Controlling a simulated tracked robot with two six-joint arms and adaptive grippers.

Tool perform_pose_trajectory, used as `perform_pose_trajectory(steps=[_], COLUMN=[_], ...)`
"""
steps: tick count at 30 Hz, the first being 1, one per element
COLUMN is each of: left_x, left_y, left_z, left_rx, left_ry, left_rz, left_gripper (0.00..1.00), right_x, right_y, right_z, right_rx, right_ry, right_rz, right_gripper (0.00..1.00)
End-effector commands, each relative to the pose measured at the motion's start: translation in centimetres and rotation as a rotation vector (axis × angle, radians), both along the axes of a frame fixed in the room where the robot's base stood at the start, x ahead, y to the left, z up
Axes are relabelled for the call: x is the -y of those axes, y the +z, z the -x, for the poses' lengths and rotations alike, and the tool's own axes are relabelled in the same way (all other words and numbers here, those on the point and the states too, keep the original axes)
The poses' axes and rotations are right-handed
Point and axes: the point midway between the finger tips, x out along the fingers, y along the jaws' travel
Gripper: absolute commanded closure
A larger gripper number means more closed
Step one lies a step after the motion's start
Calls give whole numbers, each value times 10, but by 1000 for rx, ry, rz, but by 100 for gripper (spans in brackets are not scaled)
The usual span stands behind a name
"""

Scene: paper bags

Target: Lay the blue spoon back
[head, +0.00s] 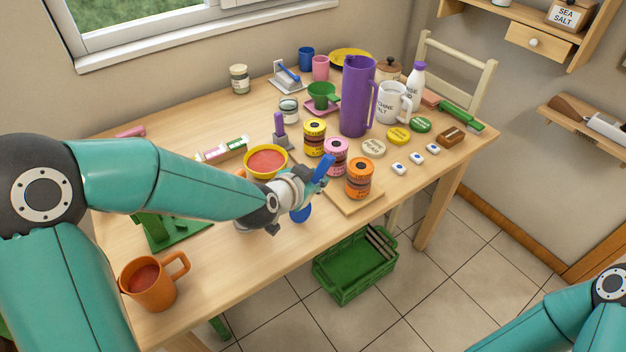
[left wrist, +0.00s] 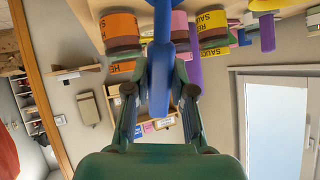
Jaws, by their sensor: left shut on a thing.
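My left gripper (head: 305,189) is shut on the blue spoon (head: 323,167), above the front edge of the table. The spoon's handle sticks up past the fingers, and a round blue end (head: 300,214) shows below them. In the left wrist view the spoon (left wrist: 162,65) stands upright between the two fingers (left wrist: 160,95). A white rest (head: 285,86) with a blue piece lying across it is at the back of the table. My right arm shows at the lower right, but its gripper is out of view.
A yellow bowl of red soup (head: 266,165) is close behind my left wrist. Orange (head: 359,178), pink (head: 335,157) and yellow (head: 314,137) cans stand nearby. A tall purple jug (head: 356,100) stands behind them. An orange mug (head: 150,286) is front left. A green crate (head: 345,275) is on the floor.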

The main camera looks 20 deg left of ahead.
Motion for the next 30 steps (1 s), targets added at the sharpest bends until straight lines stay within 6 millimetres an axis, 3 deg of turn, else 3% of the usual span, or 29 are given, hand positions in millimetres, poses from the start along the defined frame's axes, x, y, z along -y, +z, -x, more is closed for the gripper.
perform_pose_trajectory(steps=[6,7,11,22,30], left_x=[0,0,0,0,-7], left_y=[-3,-1,-1,3,23], left_z=[0,0,0,0,30], left_rx=[0,0,0,0,5], left_ry=[0,0,0,1,2], left_rz=[0,0,0,0,0], left_gripper=[100,72,52,52,52], right_x=[0,0,0,0,0], right_y=[-3,-1,-1,2,3], right_z=[0,0,0,0,0], right_rx=[0,0,0,0,0], right_ry=[0,0,0,0,0], right_rz=[0,0,0,0,0], right_gripper=[21,21,21,21,21])
